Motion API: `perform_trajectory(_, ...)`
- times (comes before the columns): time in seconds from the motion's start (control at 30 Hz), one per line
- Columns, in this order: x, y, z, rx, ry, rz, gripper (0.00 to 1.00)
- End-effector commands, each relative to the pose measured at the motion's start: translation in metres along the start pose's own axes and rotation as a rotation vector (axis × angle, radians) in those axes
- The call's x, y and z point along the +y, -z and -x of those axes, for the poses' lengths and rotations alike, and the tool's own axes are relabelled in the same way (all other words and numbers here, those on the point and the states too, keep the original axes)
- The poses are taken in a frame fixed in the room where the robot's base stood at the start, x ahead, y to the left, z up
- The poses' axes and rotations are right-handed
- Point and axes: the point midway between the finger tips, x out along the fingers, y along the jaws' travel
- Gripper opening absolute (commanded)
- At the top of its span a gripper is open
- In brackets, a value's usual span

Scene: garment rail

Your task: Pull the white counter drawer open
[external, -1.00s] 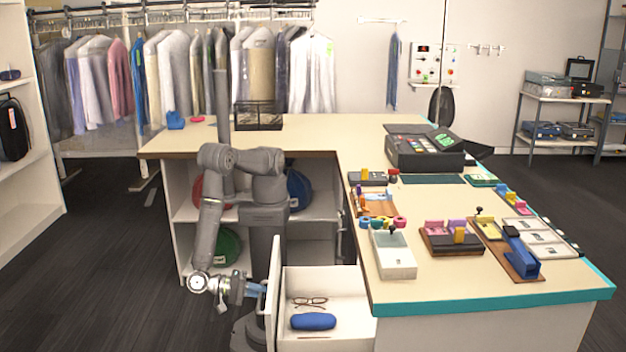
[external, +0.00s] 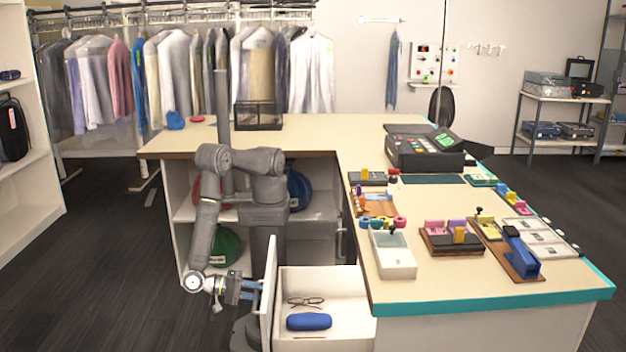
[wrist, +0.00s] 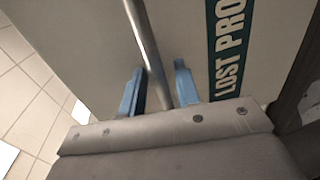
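The white counter drawer (external: 345,285) stands well out from the counter, showing its inside. Its tall front panel (external: 268,300) faces left, toward my gripper (external: 252,290). In the wrist view, the panel is pale with a dark green strip reading "LOST PRO". A metal bar handle (wrist: 143,40) runs between the two blue fingers of my gripper (wrist: 160,78). The fingers are spread apart. A gap shows between the bar and the right finger; the left finger is close beside the bar, and I cannot tell whether it touches.
Glasses (external: 306,301) and a blue case (external: 309,322) lie in the drawer. The floor left of my arm is clear.

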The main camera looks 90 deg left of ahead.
Motion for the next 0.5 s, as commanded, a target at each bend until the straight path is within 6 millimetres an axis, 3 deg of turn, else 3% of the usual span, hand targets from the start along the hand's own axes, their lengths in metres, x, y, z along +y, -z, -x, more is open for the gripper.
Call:
perform_trajectory(0.17,-0.001,0.000,0.021,-0.004,0.001,0.001,0.30)
perform_trajectory(0.5,-0.001,0.000,0.104,-0.005,0.001,0.001,0.30)
